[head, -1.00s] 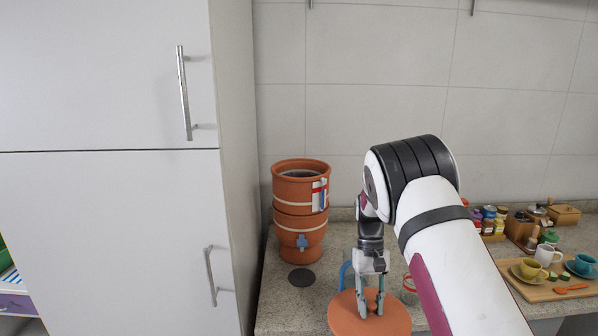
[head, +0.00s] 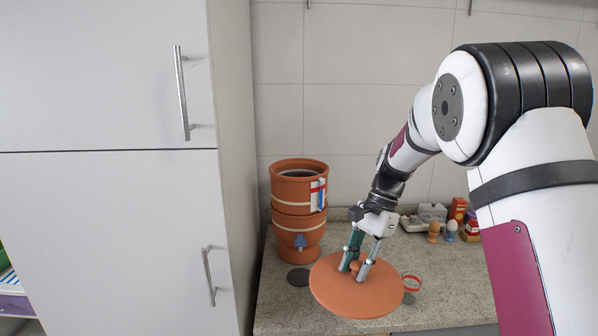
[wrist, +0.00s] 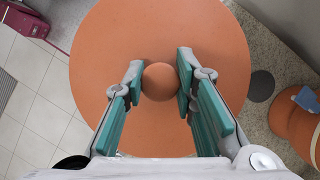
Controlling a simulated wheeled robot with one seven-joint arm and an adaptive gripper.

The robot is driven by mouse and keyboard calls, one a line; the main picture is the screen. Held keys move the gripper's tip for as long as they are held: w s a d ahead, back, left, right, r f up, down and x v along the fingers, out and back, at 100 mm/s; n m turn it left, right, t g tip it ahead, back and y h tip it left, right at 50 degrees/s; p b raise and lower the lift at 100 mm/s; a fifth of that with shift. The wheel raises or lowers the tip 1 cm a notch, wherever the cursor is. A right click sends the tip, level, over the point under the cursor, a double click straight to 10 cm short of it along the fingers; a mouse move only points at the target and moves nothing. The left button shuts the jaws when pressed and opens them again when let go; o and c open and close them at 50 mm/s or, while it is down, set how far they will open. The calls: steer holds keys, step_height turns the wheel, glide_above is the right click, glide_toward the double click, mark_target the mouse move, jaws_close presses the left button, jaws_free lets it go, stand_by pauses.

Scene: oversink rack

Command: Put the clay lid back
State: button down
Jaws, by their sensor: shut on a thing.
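The clay lid (head: 340,298) is a flat orange-brown disc with a round knob. My gripper (head: 361,272) is shut on the knob and holds the lid, which appears raised in front of the counter. In the wrist view the lid (wrist: 120,40) fills the middle and its knob (wrist: 160,82) sits between the fingers. The clay water filter (head: 299,222) stands upright on the counter by the cabinet, two stacked pots with a blue tap. Its top (head: 300,170) is open and dark inside. The lid is apart from it, lower and to the right.
A dark round disc (head: 299,277) lies on the counter (head: 450,285) before the filter. A red-rimmed glass (head: 411,284) stands just right of the lid. Egg cups (head: 434,232) and small boxes stand at the back right. A tall cabinet (head: 110,230) borders the left.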

steer(key=s+a+r+m+t, duration=0.1)
steer(key=a+r+m+t, duration=0.2)
steer(key=r+m, duration=0.4)
steer(key=s+a+r+m+t, duration=0.2)
steer(key=a+r+m, duration=0.1)
steer(key=r+m, duration=0.5)
step_height(320, 180, up, 3)
steer(key=shift+s+a+r+m+t+h, duration=0.1)
steer(key=shift+s+a+m+t+h, duration=0.05)
steer(key=shift+s+m+t+h, duration=0.2)
steer(key=shift+w, duration=0.15)
